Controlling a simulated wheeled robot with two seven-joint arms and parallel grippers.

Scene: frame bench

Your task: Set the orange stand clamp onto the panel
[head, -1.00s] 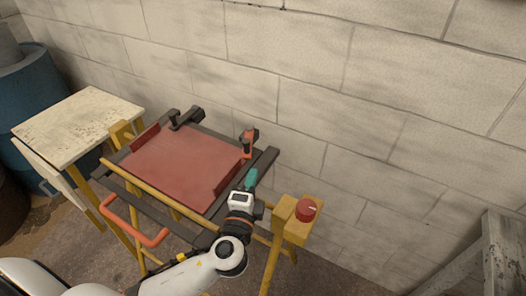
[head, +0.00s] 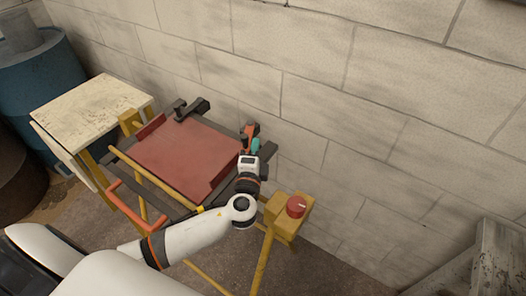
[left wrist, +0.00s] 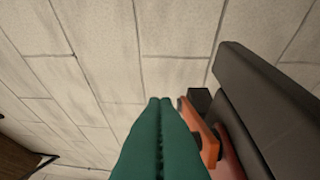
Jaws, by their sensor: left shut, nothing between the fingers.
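The red panel (head: 184,157) lies on the yellow-legged frame bench. The orange stand clamp (head: 247,131) stands at the panel's far right corner, on the dark rail. In the left wrist view its orange part (left wrist: 203,137) shows right of my fingers, beside a thick dark bar (left wrist: 268,105). My left gripper (head: 255,145), with teal fingers, is shut and empty close beside the clamp. The fingers (left wrist: 160,105) lie together in the left wrist view. I cannot tell whether they touch the clamp. My right gripper is not in view.
A black clamp (head: 190,108) sits at the panel's far left corner. A red knob (head: 296,206) tops a yellow post at the right. A block wall (head: 400,100) stands close behind the bench. A pale side table (head: 92,106) and blue barrel (head: 45,90) are at the left.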

